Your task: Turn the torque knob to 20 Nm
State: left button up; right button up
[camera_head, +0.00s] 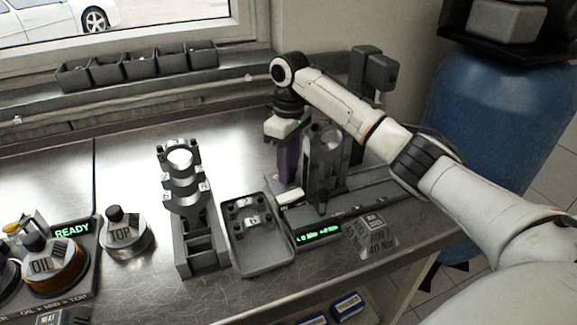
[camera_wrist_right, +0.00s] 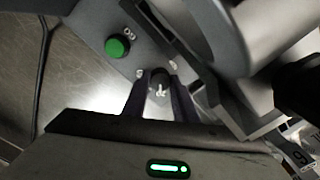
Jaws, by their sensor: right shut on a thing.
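The torque knob (camera_wrist_right: 160,78) is small and dark with a pale mark, on a grey panel in the right wrist view. My right gripper (camera_wrist_right: 160,92) is shut on it, with one dark finger on each side. In the head view my right gripper (camera_head: 287,172) points down at the station at the back right, and its fingers hide the knob there. A green-lit display (camera_head: 318,236) sits at the front of this station; its digits are too small to read surely. My left gripper is not in view.
A green button (camera_wrist_right: 117,46) is close to the knob. A metal upright holder (camera_head: 325,155) stands right beside my gripper. A grey tray (camera_head: 262,268), a sign reading 40 Nm (camera_head: 372,240), a metal stand (camera_head: 182,190) and a TOP canister (camera_head: 122,235) are nearby.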

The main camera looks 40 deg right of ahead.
jog(key=shift+n, duration=0.3)
jog(key=o, duration=1)
jog(key=shift+o, duration=0.2)
jog(key=shift+r, duration=0.15)
notch_tip(320, 180, up, 10)
jog(key=shift+d, duration=0.1)
